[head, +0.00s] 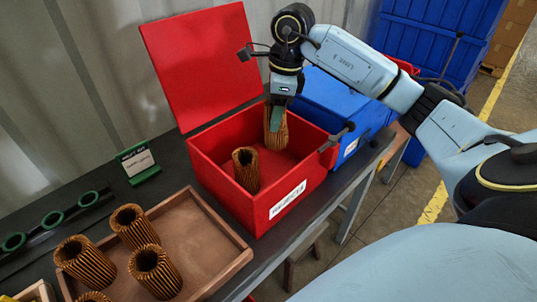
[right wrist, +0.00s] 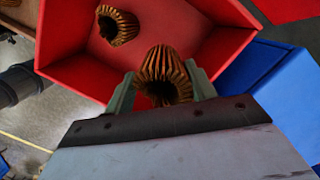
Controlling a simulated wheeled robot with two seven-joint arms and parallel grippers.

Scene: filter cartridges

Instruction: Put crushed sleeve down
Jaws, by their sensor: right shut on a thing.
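My right gripper (head: 278,108) is shut on a brown pleated sleeve (head: 276,128), held inside the opening of the red box (head: 268,199). In the right wrist view the held sleeve (right wrist: 165,75) sits between the two fingers (right wrist: 160,92), its pleats bent around a dark, uneven opening. A second pleated sleeve (head: 246,169) stands in the red box at its near left; it also shows in the right wrist view (right wrist: 118,25). Whether the held sleeve touches the box floor cannot be told. My left gripper is not in view.
The red box's lid (head: 205,62) stands open at the back. A blue box (head: 330,108) is close on the right. A wooden tray (head: 222,262) with several upright sleeves (head: 130,226) is at front left.

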